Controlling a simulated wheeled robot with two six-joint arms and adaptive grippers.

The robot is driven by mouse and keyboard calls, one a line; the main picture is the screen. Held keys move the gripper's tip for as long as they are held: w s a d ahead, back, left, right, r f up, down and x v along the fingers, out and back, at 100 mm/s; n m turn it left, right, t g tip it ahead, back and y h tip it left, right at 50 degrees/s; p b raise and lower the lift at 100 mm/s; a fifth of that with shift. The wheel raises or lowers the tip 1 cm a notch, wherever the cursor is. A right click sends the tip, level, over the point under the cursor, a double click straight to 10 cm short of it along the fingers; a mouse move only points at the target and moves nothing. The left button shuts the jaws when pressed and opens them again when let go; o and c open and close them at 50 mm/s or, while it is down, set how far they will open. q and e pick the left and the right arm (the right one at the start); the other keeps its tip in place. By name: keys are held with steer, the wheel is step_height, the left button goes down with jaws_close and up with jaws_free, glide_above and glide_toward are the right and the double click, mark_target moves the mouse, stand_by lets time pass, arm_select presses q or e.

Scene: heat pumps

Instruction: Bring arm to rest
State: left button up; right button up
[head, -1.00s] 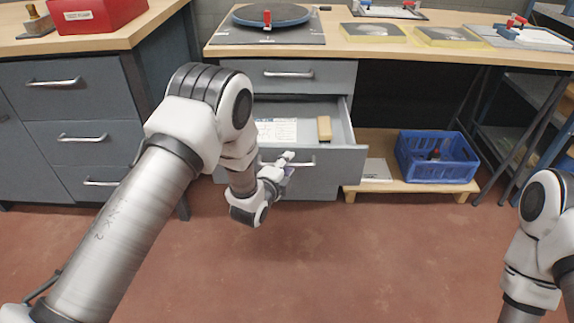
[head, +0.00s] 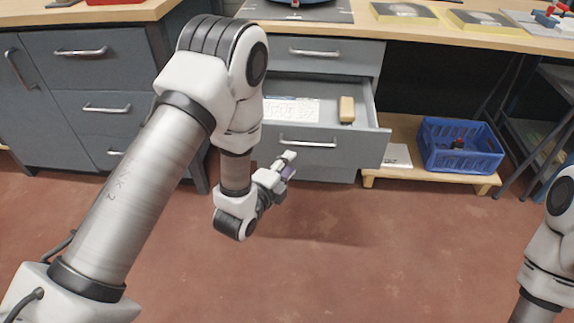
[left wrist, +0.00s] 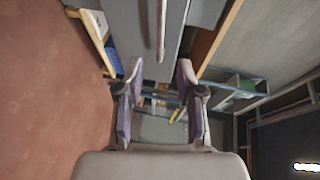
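My left arm reaches in from the left in the head view, bent at the elbow. Its gripper (head: 287,168) hangs in front of the open drawer (head: 357,147), just below and left of the drawer's handle (head: 308,143). In the left wrist view the gripper (left wrist: 160,84) is open, with two purple-padded fingers apart and nothing between them. The handle (left wrist: 161,30) lies beyond the fingertips, apart from them. My right arm shows only in part at the right edge; its gripper is out of view.
The drawer holds a printed sheet (head: 291,110) and a tan block (head: 347,110). A blue crate (head: 460,158) stands on a low wooden platform (head: 430,184) at the right. A grey cabinet (head: 100,105) is at the left. The red floor in front is clear.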

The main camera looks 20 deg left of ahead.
stand_by(0.3)
arm_select(q)
steer(key=s+a+f+n+g+y, duration=0.25)
steer(key=s+f+n+g, duration=0.45)
steer(key=s+f, duration=1)
steer(key=s+a+f+n+g, duration=0.1)
steer(key=s+f+n+g, duration=0.2)
steer(key=s+n+g, duration=0.3)
steer(key=s+f+n+g, duration=0.25)
steer(key=s+n, duration=0.35)
steer(key=s, duration=0.3)
step_height(320, 180, up, 26)
steer(key=p, duration=2.6)
steer(key=shift+w+r, duration=0.2)
steer(key=shift+w, duration=0.05)
